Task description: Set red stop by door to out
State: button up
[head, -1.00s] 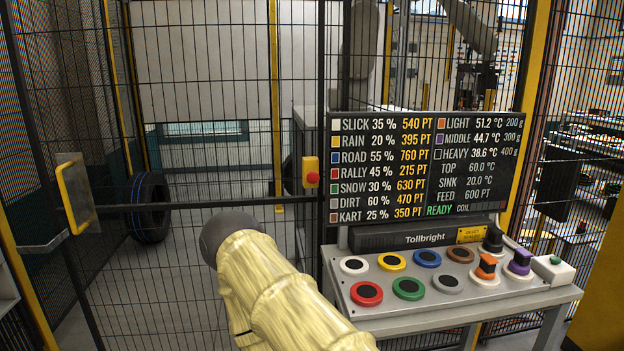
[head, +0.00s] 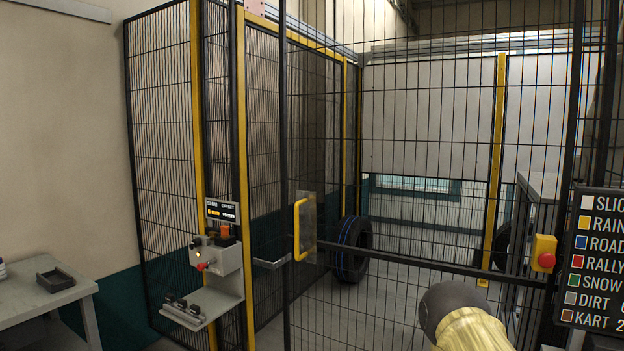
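A red mushroom-shaped button (head: 546,260) sits on a yellow box (head: 541,245) on the fence, right of the yellow-handled door. A second red knob (head: 205,266) sticks out from a grey control box (head: 217,257) on the fence post left of the door. I cannot tell whether either red part is pushed in or out. The door's yellow handle (head: 301,229) stands between the two. Part of my arm, pale yellow with a dark rounded part, shows at the lower right, below the yellow box and apart from it. My gripper's fingers are not seen.
A small display (head: 221,211) and an orange switch (head: 225,230) are above the grey box, with a shelf (head: 201,306) below. A tyre (head: 354,250) stands behind the mesh. A table (head: 45,297) is at the left.

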aim_at(545, 259)
jog(key=k, duration=1.3)
jog(key=z, duration=0.7)
jog(key=i, duration=1.4)
jog(key=u, duration=0.75)
